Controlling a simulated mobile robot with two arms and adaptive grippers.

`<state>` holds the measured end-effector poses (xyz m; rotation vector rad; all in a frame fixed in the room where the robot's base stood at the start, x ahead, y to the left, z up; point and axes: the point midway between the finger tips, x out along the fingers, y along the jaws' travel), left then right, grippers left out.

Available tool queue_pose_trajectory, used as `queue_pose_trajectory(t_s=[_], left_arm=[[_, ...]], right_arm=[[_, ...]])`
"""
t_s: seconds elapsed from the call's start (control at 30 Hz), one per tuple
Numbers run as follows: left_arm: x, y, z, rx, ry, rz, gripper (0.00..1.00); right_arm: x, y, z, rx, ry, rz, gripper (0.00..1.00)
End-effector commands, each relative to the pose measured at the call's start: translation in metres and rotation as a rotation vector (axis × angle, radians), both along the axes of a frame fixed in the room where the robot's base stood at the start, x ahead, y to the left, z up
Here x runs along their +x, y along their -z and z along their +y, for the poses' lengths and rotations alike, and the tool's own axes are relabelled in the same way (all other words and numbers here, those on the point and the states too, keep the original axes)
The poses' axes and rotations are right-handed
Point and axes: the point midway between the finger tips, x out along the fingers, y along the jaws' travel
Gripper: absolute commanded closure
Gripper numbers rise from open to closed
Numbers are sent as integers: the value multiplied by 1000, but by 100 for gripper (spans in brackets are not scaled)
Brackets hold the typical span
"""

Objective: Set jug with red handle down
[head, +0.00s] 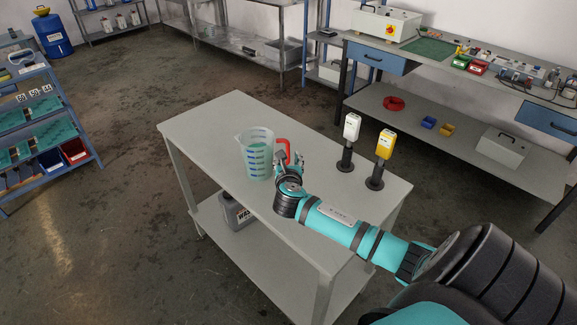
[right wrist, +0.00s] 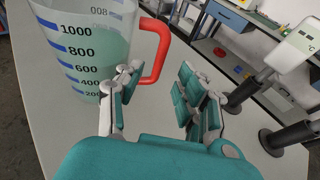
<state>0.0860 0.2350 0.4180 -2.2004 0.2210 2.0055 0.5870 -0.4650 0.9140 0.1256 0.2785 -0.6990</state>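The jug with the red handle (head: 257,158) is a clear measuring jug with blue markings and greenish liquid. It stands upright on the grey table (head: 215,130). Its red handle (head: 283,150) faces my right gripper (head: 290,162). In the right wrist view the jug (right wrist: 85,45) is at upper left, and its handle (right wrist: 163,50) shows beyond my right gripper (right wrist: 160,82). The fingers are spread, with a clear gap between the handle and the right-hand finger. The left-hand finger overlaps the jug and the handle's lower end; contact cannot be told. My left gripper is not in view.
A white device (head: 352,127) and a yellow device (head: 385,145) stand on black stands right of my gripper. A grey canister (head: 238,214) is on the table's lower shelf. The tabletop left of the jug is clear. A workbench (head: 450,75) stands behind.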

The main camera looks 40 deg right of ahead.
Motion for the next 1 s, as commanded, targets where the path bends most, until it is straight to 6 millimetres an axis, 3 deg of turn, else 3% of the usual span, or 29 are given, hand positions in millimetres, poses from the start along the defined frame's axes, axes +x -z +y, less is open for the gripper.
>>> queue_pose_trajectory(t_s=[0.3,0.77,0.87,1.0], left_arm=[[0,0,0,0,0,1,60],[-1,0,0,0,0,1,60],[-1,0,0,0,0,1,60],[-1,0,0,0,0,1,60]], right_arm=[[-42,-17,36,-1,-2,1,62],[-51,-20,42,0,1,0,62],[-55,-15,47,45,11,-10,62],[-83,13,74,315,97,-72,62]])
